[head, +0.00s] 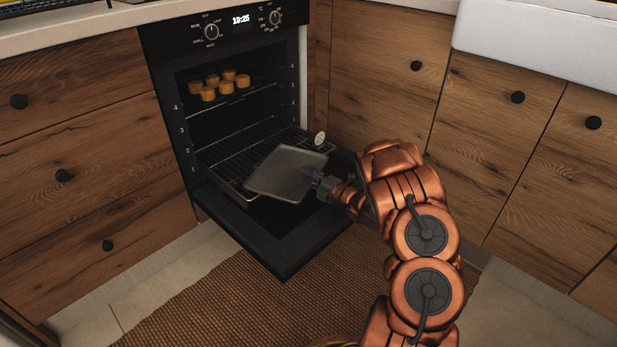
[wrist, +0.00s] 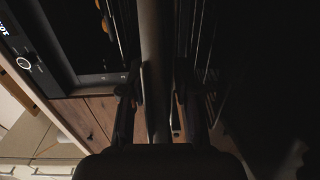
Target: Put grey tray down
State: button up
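The grey tray (head: 287,173) is a flat, shallow rectangular pan, tilted slightly, over the pulled-out wire rack in the open oven. My gripper (head: 322,184) is at the tray's right edge and appears shut on it. In the wrist view the tray (wrist: 157,70) shows edge-on as a dark band between the two fingers of my gripper (wrist: 157,100). Whether the tray's underside touches the rack cannot be told.
The oven (head: 235,90) stands open with its door (head: 285,245) folded down. A wire rack (head: 232,148) sticks out below the tray. Several round golden pastries (head: 222,82) sit on an upper shelf. Wooden cabinets (head: 375,70) flank the oven. A brown woven rug (head: 215,310) lies in front.

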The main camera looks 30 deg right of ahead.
jog(key=p+v, duration=0.3)
jog(key=v, duration=0.9)
jog(key=shift+r, duration=0.15)
